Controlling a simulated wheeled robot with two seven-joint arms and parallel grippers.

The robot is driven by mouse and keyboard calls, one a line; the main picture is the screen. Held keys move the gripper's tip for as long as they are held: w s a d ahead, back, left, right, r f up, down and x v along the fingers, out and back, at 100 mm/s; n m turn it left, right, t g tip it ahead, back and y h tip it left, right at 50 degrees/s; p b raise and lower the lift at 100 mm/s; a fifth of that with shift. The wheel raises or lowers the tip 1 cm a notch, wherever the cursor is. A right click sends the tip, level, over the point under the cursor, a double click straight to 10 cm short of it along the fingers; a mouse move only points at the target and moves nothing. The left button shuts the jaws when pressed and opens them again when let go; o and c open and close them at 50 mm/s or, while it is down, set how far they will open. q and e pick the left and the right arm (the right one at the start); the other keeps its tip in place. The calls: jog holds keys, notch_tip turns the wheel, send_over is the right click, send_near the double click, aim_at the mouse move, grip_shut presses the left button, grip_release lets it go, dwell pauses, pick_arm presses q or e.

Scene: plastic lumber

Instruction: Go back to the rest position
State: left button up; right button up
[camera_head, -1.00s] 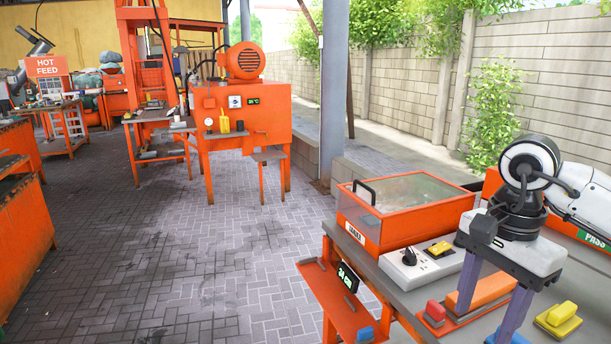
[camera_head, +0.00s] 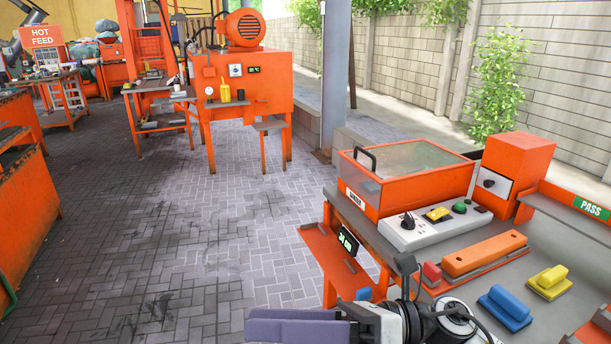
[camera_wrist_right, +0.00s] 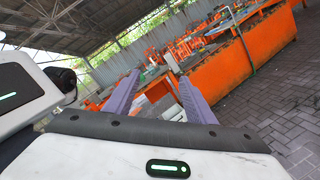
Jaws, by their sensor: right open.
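My right gripper (camera_head: 295,328) is at the bottom of the head view, left of the workbench's front edge and pointing left. In the right wrist view, the two purple fingers of my right gripper (camera_wrist_right: 158,88) stand apart with nothing between them. Beyond them are orange benches and brick paving. My left gripper is not in view.
The orange workbench (camera_head: 555,245) at the right bears a clear-lidded box (camera_head: 405,190), a control panel (camera_head: 435,228), an orange bar (camera_head: 484,254), a yellow block (camera_head: 549,283) and a blue block (camera_head: 505,308). The paved floor (camera_head: 210,250) in the middle is clear.

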jog(key=w+d+f+m+t+h, duration=0.2)
jog(key=w+d+f+m+t, duration=0.15)
jog(key=m+t, duration=0.6)
jog(key=w+d+f+m+t+h, duration=0.15)
jog(key=w+d+m+t, duration=0.35)
jog(key=m, duration=0.7)
jog(key=s+d+f+m+t+h, duration=0.2)
jog(key=d+f+m+t+h, duration=0.15)
jog(key=f+m+h, duration=0.55)
jog(key=s+d+f+m+g+h, duration=0.2)
jog(key=s+d+f+m+g, duration=0.2)
jog(key=s+f+m, duration=0.3)
jog(key=s+d+f+m+g+h, duration=0.2)
jog(key=s+d+f+m+g, duration=0.2)
jog(key=s+f, duration=0.7)
notch_tip(320, 180, down, 7)
jog(key=d+m, duration=0.1)
jog(key=m, duration=0.1)
jog(key=shift+m+g, duration=0.3)
jog(key=shift+m, duration=0.05)
